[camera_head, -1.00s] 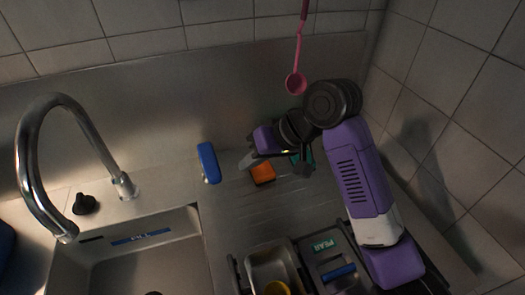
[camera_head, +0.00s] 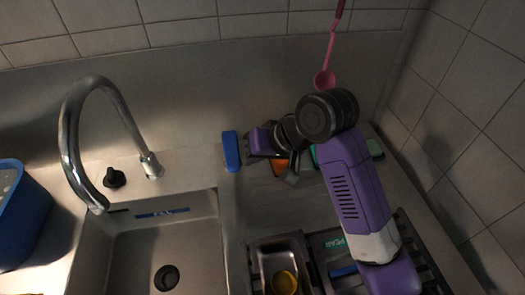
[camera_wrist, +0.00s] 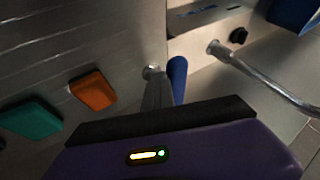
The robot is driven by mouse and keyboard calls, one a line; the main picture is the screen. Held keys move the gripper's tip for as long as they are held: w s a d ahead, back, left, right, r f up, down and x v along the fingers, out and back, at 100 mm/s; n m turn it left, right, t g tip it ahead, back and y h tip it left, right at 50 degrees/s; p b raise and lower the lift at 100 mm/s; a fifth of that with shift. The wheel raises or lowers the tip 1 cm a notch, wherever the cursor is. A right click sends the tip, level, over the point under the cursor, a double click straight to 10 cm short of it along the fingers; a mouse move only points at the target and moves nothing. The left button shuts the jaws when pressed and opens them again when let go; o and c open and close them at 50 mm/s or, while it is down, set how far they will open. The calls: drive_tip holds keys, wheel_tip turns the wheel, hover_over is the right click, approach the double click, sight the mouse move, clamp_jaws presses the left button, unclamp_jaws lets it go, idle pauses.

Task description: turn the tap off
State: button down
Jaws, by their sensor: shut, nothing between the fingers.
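The chrome gooseneck tap (camera_head: 68,135) stands behind the sink at the left in the head view. No water stream is visible at its spout. A small black knob (camera_head: 115,178) sits on the counter left of the tap's base. In the wrist view, the tap (camera_wrist: 265,75) and the black knob (camera_wrist: 239,35) show at the upper right. My gripper (camera_wrist: 153,75) is shut and empty, apart from both. In the head view it is over the counter near the upright blue object (camera_head: 231,151), right of the tap, its fingertips hard to make out.
The sink (camera_head: 165,245) lies in front of the tap. A blue bin (camera_head: 18,215) stands at the far left. Orange (camera_wrist: 93,90) and green (camera_wrist: 32,118) blocks lie on the counter. A pink ladle (camera_head: 325,80) hangs at the back. Containers with a yellow item (camera_head: 285,283) are at the front.

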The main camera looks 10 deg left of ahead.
drive_tip(key=shift+s+a, duration=0.3)
drive_tip(key=shift+a, duration=0.2)
drive_tip(key=shift+r, duration=0.1)
drive_tip(key=v, duration=0.8)
drive_tip(key=shift+w+d, duration=0.2)
drive_tip(key=shift+d, duration=0.1)
drive_tip(key=shift+w, duration=0.15)
